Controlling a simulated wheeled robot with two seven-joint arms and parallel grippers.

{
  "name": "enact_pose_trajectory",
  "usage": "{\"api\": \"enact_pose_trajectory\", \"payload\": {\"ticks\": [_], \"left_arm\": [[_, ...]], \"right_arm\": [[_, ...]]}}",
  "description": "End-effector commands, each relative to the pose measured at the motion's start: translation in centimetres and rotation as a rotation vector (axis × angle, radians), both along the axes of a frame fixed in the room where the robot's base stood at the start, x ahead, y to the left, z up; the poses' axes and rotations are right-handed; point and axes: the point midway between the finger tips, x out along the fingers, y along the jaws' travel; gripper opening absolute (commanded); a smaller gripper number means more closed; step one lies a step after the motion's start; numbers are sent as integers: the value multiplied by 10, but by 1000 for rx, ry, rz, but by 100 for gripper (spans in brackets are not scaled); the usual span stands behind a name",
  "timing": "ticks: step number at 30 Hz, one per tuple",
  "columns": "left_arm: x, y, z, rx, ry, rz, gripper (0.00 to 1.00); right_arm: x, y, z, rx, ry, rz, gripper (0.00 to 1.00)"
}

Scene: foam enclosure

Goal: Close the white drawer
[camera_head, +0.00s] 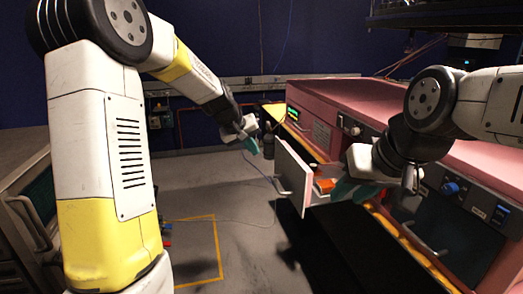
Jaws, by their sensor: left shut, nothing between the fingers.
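The white drawer (294,178) stands pulled out from the pink cabinet, its flat front panel facing left with a small handle on it. A red-orange object (325,185) shows inside the drawer behind the panel. My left gripper (253,146) is shut and empty, to the left of the drawer and a little higher in the picture, apart from the panel. My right gripper (345,190) is beside the drawer at its right in the picture, its teal fingers pointing down and left. Whether it touches the drawer, and whether its jaws are open, I cannot tell.
The pink cabinet row (350,98) runs along the right, with a yellow edge strip (285,123) and dark panels with knobs and handles. A grey cabinet (30,195) stands at the left. The grey floor (200,180) between them is mostly clear, with a thin cable on it.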

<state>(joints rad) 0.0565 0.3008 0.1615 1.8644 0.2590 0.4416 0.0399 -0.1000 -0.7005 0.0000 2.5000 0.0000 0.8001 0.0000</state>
Motion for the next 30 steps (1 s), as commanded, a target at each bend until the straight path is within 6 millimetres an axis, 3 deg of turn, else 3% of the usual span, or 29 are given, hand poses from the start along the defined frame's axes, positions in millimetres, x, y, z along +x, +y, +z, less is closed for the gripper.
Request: {"api": "enact_pose_trajectory", "payload": {"ticks": [12,15,21,30], "left_arm": [[42,-32,-68,1,2,-4,0],[46,-48,-65,1,-1,-6,0],[52,-63,-65,1,0,-3,0],[53,-65,-65,1,0,0,0]], "right_arm": [[0,0,0,0,0,0,32],[0,0,0,0,1,0,32],[0,0,0,0,0,0,32],[0,0,0,0,0,0,32]]}}
